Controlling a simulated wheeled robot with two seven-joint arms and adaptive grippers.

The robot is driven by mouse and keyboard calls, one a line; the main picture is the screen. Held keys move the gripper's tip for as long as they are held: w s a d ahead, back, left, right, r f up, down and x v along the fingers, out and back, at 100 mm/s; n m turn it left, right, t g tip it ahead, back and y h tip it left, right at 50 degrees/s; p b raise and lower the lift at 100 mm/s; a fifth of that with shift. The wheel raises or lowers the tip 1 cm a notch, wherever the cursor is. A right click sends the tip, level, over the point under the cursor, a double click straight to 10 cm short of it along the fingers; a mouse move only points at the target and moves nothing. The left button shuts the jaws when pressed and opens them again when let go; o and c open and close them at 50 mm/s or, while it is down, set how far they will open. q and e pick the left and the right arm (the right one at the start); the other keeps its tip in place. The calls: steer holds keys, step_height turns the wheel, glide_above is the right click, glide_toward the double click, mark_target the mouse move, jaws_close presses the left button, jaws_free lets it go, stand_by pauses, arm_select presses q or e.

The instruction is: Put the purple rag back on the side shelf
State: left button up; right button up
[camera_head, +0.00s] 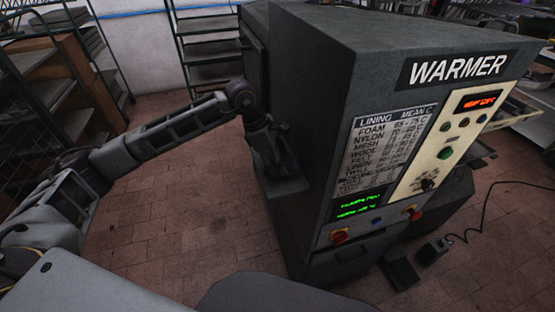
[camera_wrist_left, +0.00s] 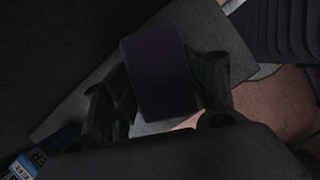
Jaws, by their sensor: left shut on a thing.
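The purple rag (camera_wrist_left: 160,72) shows in the left wrist view as a dark, flat, rectangular piece between my left gripper's fingers (camera_wrist_left: 163,95). My left gripper is shut on it. In the head view my left gripper (camera_head: 283,158) points down beside the left side of the warmer (camera_head: 300,60), just above the small grey side shelf (camera_head: 292,187). The rag cannot be made out in the head view. A grey flat surface, seemingly the shelf (camera_wrist_left: 75,100), lies behind the rag in the wrist view. I cannot tell whether the rag touches it. My right gripper is not in view.
The warmer's front has a lining chart (camera_head: 385,145), a green display (camera_head: 358,205) and knobs. A pedal (camera_head: 433,250) with a cable lies on the floor at right. Racks (camera_head: 50,90) stand at left. A blue-labelled item (camera_wrist_left: 35,160) shows at the wrist view's lower left.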

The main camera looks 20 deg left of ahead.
arm_select(q)
steer(key=shift+s, duration=0.1)
steer(key=o, duration=0.9)
steer(key=shift+f, duration=0.1)
steer(key=shift+b+v, duration=0.6)
steer(key=shift+v, duration=5.5)
